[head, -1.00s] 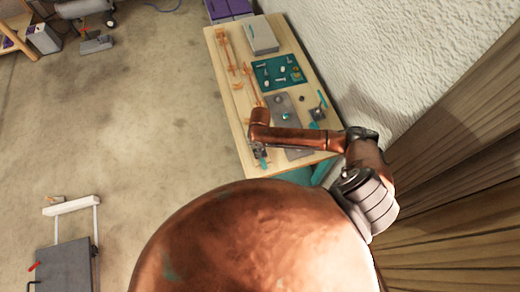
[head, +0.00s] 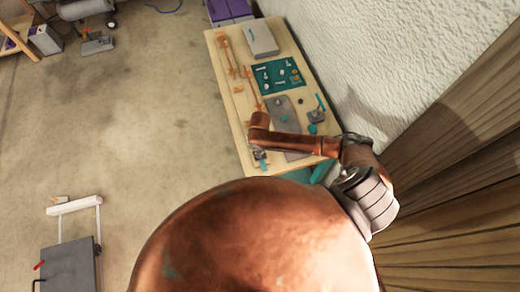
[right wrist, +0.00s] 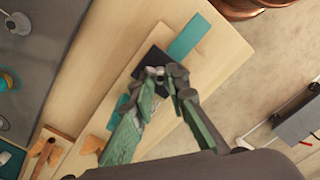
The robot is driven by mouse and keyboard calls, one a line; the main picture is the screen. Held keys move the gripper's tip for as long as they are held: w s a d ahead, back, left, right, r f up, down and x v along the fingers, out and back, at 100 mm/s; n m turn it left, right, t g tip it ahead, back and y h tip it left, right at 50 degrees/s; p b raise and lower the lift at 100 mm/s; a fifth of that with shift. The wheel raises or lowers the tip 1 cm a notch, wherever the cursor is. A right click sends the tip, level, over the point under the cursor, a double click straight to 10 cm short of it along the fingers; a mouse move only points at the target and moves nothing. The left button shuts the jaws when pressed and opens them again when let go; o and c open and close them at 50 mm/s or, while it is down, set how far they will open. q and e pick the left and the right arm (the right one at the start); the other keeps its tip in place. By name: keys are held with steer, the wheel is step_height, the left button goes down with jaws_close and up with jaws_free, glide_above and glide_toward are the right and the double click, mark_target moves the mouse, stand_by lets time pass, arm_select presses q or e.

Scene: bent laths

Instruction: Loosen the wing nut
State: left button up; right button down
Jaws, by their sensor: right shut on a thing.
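My right gripper (right wrist: 160,78) is low over the near end of the workbench, and in the head view (head: 258,158) it is small and partly covered by its own arm. In the right wrist view its two green-grey fingers meet on a small grey piece, the wing nut (right wrist: 158,71), which is mostly hidden between the tips. A dark block (right wrist: 149,58) lies under the fingertips on a pale wooden strip (right wrist: 119,84). A teal strip (right wrist: 190,37) lies beside the dark block. My left gripper is not in view.
The workbench (head: 234,103) carries a grey plate (head: 288,122), a teal mat with small parts (head: 261,80), a pale grey box (head: 259,38) and orange fittings along a lath (head: 228,56). A white wall stands close behind. Open floor (head: 140,120) lies left.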

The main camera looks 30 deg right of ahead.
steer(key=shift+w, duration=0.1)
steer(key=c, duration=1.9)
jaws_free()
steer(key=shift+r, duration=0.15)
step_height(320, 180, up, 12)
steer(key=shift+f, duration=0.1)
